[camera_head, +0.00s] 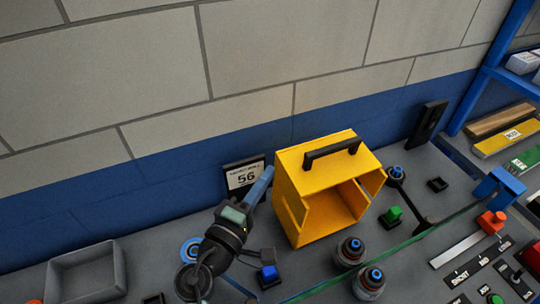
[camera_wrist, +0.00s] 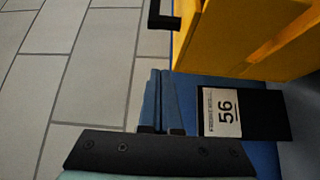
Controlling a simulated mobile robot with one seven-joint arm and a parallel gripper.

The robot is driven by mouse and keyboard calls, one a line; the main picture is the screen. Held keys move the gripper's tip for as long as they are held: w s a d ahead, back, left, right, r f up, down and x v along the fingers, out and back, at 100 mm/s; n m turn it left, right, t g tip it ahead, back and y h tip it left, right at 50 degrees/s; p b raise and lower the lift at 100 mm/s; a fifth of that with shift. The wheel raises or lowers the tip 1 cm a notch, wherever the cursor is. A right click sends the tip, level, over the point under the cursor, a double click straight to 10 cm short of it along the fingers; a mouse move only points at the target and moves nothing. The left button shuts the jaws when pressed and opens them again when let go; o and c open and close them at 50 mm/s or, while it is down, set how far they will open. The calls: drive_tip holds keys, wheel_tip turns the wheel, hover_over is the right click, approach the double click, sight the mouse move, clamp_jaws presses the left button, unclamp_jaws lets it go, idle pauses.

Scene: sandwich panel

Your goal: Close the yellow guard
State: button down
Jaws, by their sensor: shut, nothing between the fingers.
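The yellow guard (camera_head: 289,205) is a box-like cover standing on the grey panel near the wall, its open, hollow side facing the front and right. Its black handle (camera_head: 333,148) is on the upper face. In the wrist view the guard (camera_wrist: 235,35) fills the top right, and part of the handle (camera_wrist: 160,20) shows at its left edge. My gripper (camera_head: 262,182) is just left of the guard, in front of the wall. Its blue fingers (camera_wrist: 162,76) are together and empty, apart from the handle. Whether a finger touches the guard's side is unclear.
A black sign marked 56 (camera_head: 244,177) stands behind my gripper. Round black knobs (camera_head: 350,250), a green button (camera_head: 392,215) and a blue button (camera_head: 268,273) lie around the guard's front. A grey tray (camera_head: 84,276) is at lower left. The blue-and-grey wall stands close behind.

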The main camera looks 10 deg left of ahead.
sight(296, 170)
drive_tip(key=x, duration=0.3)
drive_tip(key=p+x, duration=0.1)
drive_tip(key=x, duration=0.2)
drive_tip(key=p+x, duration=0.1)
drive_tip(key=x, duration=0.2)
drive_tip(key=shift+w+d+r, duration=0.15)
drive_tip(key=shift+d+r, duration=0.05)
drive_tip(key=shift+d, duration=0.2)
drive_tip(key=shift+s+d+f+p, duration=0.1)
drive_tip(key=shift+s+d+p, duration=0.25)
drive_tip(key=shift+s, duration=0.15)
drive_tip(key=shift+s+d+p, duration=0.3)
drive_tip(key=shift+s+p, duration=0.05)
drive_tip(key=shift+s, duration=0.15)
drive_tip(key=shift+s+d+f+p, duration=0.15)
drive_tip(key=shift+s+d+p, duration=0.2)
drive_tip(key=shift+s, duration=0.3)
drive_tip(key=shift+d+f+b, duration=0.1)
drive_tip(key=shift+d+b, duration=0.05)
drive_tip(key=shift+b, duration=0.25)
